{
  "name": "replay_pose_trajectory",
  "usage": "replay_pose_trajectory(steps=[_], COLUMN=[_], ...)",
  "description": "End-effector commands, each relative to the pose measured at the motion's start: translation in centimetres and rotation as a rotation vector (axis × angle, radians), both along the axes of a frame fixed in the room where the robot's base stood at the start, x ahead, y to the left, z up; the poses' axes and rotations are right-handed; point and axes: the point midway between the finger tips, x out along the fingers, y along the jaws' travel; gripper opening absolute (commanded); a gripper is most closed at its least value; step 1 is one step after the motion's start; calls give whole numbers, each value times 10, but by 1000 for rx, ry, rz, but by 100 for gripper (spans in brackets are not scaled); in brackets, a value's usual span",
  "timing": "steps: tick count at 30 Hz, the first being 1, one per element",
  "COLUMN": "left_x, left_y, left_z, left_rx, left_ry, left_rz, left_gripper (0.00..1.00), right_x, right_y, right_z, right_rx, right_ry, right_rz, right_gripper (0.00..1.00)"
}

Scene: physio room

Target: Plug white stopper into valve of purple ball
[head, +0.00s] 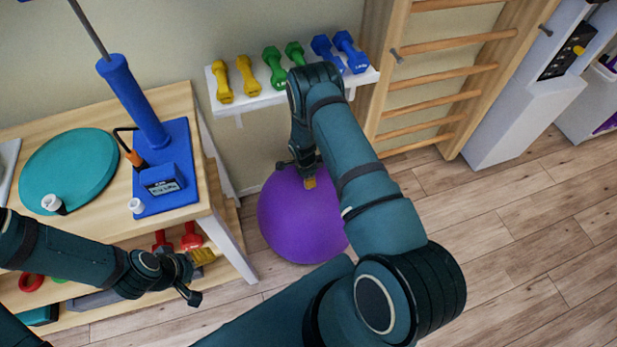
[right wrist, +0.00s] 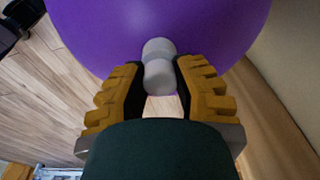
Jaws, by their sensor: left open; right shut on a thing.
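The purple ball (head: 290,225) stands on the floor beside the wooden table and also fills the top of the right wrist view (right wrist: 100,30). My right gripper (head: 308,180) is at the ball's upper side. It is shut on the white stopper (right wrist: 159,76), which sits between the yellow-ridged fingers with its far end against or very close to the ball. The valve is hidden, so I cannot tell whether the stopper is in it. My left gripper (head: 192,292) is open and empty, in front of the table's lower shelf.
A dumbbell shelf (head: 225,107) and wall bars (head: 450,97) stand behind. Floor at right is clear.

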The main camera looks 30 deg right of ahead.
Motion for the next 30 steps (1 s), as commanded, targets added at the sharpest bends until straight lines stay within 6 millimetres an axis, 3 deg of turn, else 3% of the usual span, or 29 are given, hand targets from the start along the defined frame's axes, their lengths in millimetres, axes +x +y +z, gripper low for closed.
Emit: replay_pose_trajectory(steps=[10, 11, 12, 13, 19, 20, 21, 30], left_x=[0, 0, 0, 0, 0, 0, 0, 0], left_y=[0, 0, 0, 0, 0, 0, 0, 0], left_z=[0, 0, 0, 0, 0, 0, 0, 1], left_rx=[0, 0, 0, 0, 0, 0, 0, 0], left_ry=[0, 0, 0, 0, 0, 0, 0, 0], left_rz=[0, 0, 0, 0, 0, 0, 0, 0], left_gripper=[65, 65, 65, 65, 65, 65, 65, 65], right_x=[0, 0, 0, 0, 0, 0, 0, 0], right_y=[0, 0, 0, 0, 0, 0, 0, 0], right_z=[-5, -5, -5, -5, -5, -5, -5, -4], right_rx=[0, 0, 0, 0, 0, 0, 0, 0], right_ry=[0, 0, 0, 0, 0, 0, 0, 0], right_rz=[-1, -1, -1, -1, -1, -1, -1, -1], right_gripper=[4, 40, 54, 57, 57, 67, 69, 69])
